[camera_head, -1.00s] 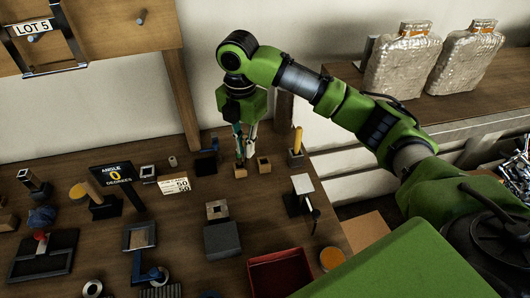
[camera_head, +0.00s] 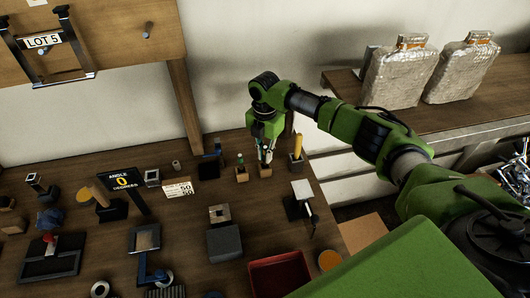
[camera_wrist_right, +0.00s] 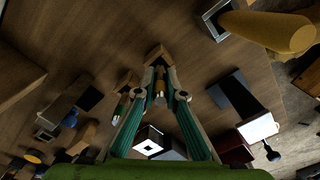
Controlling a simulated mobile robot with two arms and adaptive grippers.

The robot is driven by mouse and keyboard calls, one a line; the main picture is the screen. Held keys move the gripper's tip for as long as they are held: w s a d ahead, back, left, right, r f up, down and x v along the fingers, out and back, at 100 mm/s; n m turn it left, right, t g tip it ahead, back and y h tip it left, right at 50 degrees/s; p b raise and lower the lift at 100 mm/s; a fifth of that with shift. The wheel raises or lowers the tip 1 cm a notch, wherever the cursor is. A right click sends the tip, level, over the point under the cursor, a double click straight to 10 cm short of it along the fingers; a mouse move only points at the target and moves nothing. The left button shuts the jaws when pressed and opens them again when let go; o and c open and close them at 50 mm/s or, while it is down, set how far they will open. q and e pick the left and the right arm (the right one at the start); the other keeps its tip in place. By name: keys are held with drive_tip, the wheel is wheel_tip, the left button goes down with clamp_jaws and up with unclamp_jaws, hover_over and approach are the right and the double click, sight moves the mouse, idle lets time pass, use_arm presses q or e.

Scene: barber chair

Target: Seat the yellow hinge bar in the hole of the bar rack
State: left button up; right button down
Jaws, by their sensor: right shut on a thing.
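My right gripper (camera_head: 266,158) points down over a small wooden block of the bar rack (camera_head: 265,169). In the right wrist view its two fingertips (camera_wrist_right: 160,92) are closed around the yellow hinge bar (camera_wrist_right: 159,84), a short yellowish rod with a greyish near end. The rack block (camera_wrist_right: 157,53) shows just beyond the fingertips, in line with the bar. The bar's far end meets the block in the picture; I cannot tell how deep it is in the hole. In the head view the fingers mostly hide the bar. My left gripper is out of view.
A green-topped bar (camera_head: 240,160) stands in a wooden block (camera_head: 241,174) just left. A thick yellow cylinder (camera_head: 298,145) stands upright in a dark holder (camera_head: 296,163) close on the right. A red tray (camera_head: 279,272) and other fixtures lie nearer on the bench.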

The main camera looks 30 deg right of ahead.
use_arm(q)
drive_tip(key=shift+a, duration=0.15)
use_arm(e)
drive_tip(key=shift+a, duration=0.1)
drive_tip(key=shift+f, duration=0.2)
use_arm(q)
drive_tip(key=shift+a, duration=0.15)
use_arm(e)
drive_tip(key=c, duration=2.1)
unclamp_jaws()
drive_tip(key=shift+r, duration=0.1)
drive_tip(key=shift+r, duration=0.2)
use_arm(q)
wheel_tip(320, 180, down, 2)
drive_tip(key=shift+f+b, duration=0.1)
drive_tip(key=shift+b, duration=1)
use_arm(e)
wheel_tip(320, 180, up, 12)
drive_tip(key=shift+f, duration=0.1)
